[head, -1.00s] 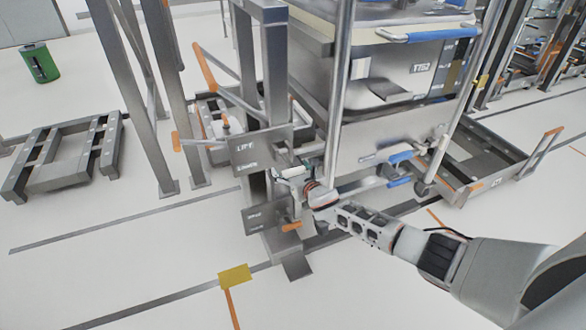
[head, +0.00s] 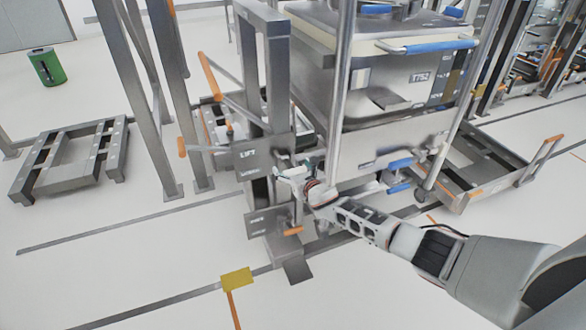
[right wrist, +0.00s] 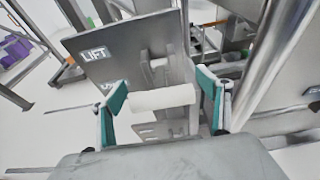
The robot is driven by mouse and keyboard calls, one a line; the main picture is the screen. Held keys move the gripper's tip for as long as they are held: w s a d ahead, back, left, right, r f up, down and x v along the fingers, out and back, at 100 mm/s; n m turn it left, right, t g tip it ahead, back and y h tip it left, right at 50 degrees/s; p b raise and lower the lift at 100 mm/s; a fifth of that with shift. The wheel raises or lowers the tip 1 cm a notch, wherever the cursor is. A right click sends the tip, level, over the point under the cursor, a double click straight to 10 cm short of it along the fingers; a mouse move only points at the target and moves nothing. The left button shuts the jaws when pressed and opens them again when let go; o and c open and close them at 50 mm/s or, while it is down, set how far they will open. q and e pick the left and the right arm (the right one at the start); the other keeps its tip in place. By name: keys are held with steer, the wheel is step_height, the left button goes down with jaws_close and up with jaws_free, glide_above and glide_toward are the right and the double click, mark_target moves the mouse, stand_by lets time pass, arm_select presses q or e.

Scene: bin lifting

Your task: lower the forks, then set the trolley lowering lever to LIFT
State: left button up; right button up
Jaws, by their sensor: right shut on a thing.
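A grey steel plate (head: 263,157) on the trolley post carries the word LIFT at its upper left and a second, poorly legible label below. The plate is also large in the right wrist view (right wrist: 130,45). My right gripper (head: 287,172) is at the plate's right side. In the right wrist view its two green-padded fingers (right wrist: 163,98) are shut on a pale cylindrical lever handle (right wrist: 162,99), one at each end. The lever's mount behind it is partly hidden. The forks cannot be made out clearly. My left gripper is not in view.
A steel bin (head: 395,75) with blue-gripped handles stands behind a bright upright pole, close to my right arm. A lower plate with an orange handle (head: 292,231) sits below. A low steel frame (head: 72,160) and a green can (head: 46,67) stand left.

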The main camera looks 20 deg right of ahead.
steer(key=shift+w+d+r, duration=0.1)
steer(key=shift+w+r, duration=0.15)
steer(key=shift+r, duration=0.2)
stand_by(0.4)
steer(key=o, duration=1.6)
steer(key=shift+s+f, duration=0.1)
steer(key=shift+f, duration=0.15)
steer(key=shift+s+f, duration=0.1)
steer(key=shift+v, duration=5.95)
